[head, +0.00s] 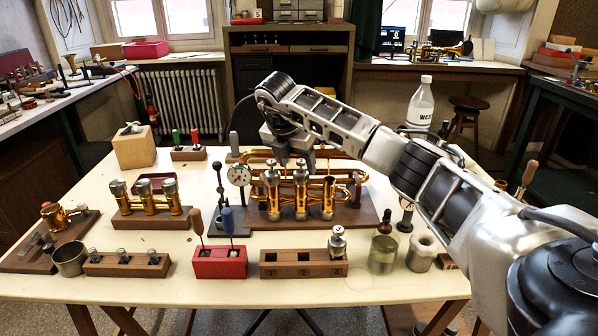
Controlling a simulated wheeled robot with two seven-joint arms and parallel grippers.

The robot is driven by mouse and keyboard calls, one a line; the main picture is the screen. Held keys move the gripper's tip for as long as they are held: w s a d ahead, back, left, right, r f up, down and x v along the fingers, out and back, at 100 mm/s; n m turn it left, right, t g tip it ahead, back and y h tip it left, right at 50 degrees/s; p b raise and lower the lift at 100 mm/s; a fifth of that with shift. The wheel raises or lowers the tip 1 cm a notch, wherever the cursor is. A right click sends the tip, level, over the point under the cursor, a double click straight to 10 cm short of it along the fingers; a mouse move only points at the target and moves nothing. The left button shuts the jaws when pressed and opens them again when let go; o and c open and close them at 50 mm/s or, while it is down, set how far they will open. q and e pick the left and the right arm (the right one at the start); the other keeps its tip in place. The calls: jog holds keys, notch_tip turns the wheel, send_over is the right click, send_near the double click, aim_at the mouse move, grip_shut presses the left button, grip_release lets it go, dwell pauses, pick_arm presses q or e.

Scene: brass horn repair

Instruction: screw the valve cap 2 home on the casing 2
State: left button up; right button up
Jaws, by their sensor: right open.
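A brass horn valve section with three upright casings stands on a dark wooden base (358,212) in the middle of the table. I take the middle casing (300,198) as casing 2. My left gripper is not in view.
A dial gauge (239,174) on a stand is left of the casings. In front are a red block (219,270) with upright tools, a holed wooden block (285,272) with a silvery part, and a glass jar (382,256).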

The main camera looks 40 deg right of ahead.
jog(key=p+v, duration=0.1)
jog(key=v, duration=1.1)
